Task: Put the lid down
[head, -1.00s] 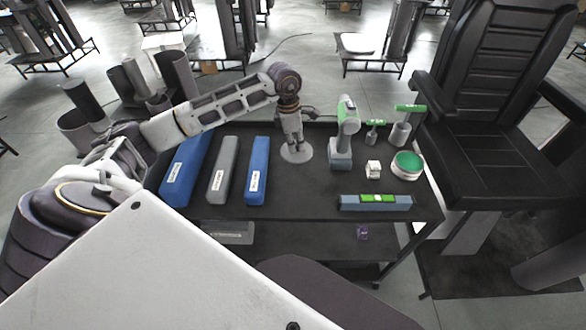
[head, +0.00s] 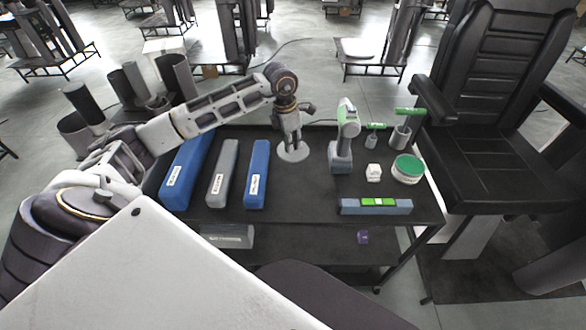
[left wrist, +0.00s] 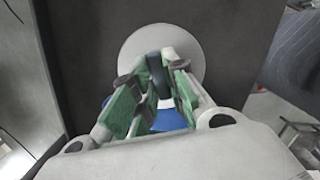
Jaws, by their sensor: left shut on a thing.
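The lid (head: 293,155) is a pale grey round disc with a dark knob. In the head view it is at the back middle of the black cart top (head: 300,195), right of the blue boxes. My left gripper (head: 293,142) points down over it, shut on its knob. In the left wrist view the lid (left wrist: 137,48) is beyond the green finger pads of my left gripper (left wrist: 158,88), with the dark knob between them. I cannot tell whether the lid touches the cart top. My right gripper is not in view.
Two blue boxes (head: 257,172) and a grey box (head: 222,172) are on the left. A drill (head: 346,135), white cube (head: 373,173), green-topped tin (head: 407,170) and level (head: 375,205) are on the right. The front middle is clear. A black chair (head: 490,150) stands right.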

